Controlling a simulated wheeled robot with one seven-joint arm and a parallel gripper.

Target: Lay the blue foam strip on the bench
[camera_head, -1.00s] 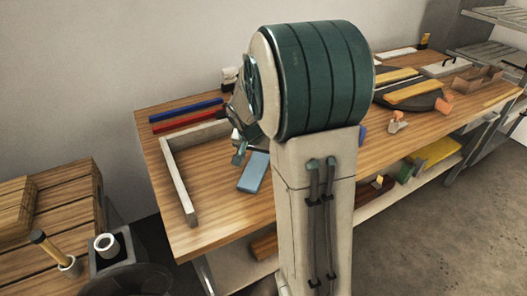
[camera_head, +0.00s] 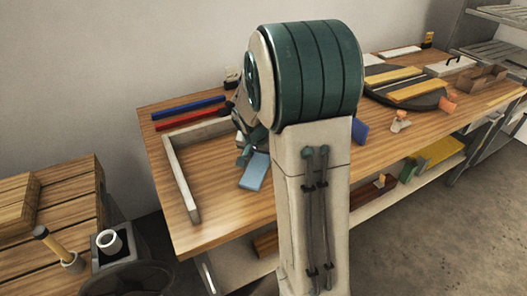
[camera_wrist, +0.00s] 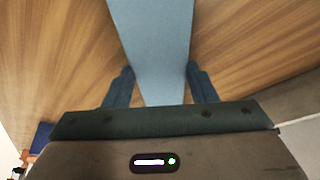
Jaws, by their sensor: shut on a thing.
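The blue foam strip (camera_head: 255,173) is a flat, light blue piece low over the wooden bench (camera_head: 225,215). I cannot tell whether it touches the wood. In the wrist view the strip (camera_wrist: 152,35) runs between the two dark fingers of my gripper (camera_wrist: 159,80) and extends out past the top of the picture, with bench wood on both sides.
A pale L-shaped frame (camera_head: 181,180) stands left of the strip. Behind it lie a dark blue bar (camera_head: 190,107) and a red bar (camera_head: 187,120). A dark round plate (camera_head: 435,101) with pale bars lies at right. Bare wood lies in front of the strip.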

